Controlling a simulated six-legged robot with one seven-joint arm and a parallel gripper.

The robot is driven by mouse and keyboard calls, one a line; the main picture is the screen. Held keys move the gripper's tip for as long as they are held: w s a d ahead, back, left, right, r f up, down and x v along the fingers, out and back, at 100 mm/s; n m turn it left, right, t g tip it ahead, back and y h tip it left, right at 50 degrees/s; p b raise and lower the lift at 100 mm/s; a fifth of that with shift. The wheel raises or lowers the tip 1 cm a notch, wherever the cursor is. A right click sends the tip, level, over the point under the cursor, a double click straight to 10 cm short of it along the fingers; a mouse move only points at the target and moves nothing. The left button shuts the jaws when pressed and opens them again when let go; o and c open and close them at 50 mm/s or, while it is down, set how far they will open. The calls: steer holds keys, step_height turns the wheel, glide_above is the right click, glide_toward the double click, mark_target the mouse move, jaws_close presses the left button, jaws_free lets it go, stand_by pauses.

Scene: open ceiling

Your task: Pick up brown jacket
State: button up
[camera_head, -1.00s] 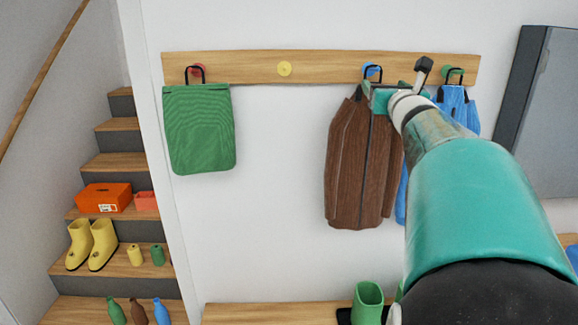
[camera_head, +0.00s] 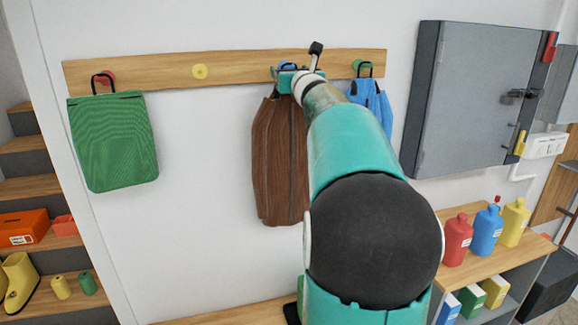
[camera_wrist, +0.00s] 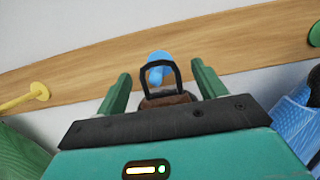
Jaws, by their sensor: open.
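The brown jacket (camera_head: 277,160) hangs by a black loop from a blue peg on the wooden wall rail. My gripper (camera_head: 287,78) is at the top of the jacket, just by the peg, and my arm covers the jacket's right side. In the wrist view my gripper (camera_wrist: 161,70) is open, with one green finger on each side of the black hanging loop (camera_wrist: 178,78). The blue peg (camera_wrist: 157,64) shows through the loop. Only a bit of the brown jacket's top (camera_wrist: 166,101) shows there, above the dark gripper body. I cannot tell whether the fingers touch the loop.
A green bag (camera_head: 113,142) hangs left on a red peg, and a yellow peg (camera_head: 199,71) is bare. A blue garment (camera_head: 372,102) hangs close on the right. A grey wall cabinet (camera_head: 475,95) is further right. Bottles stand on a bench (camera_head: 480,262) below.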

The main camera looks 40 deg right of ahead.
jaws_close()
steer(key=shift+r, duration=0.2)
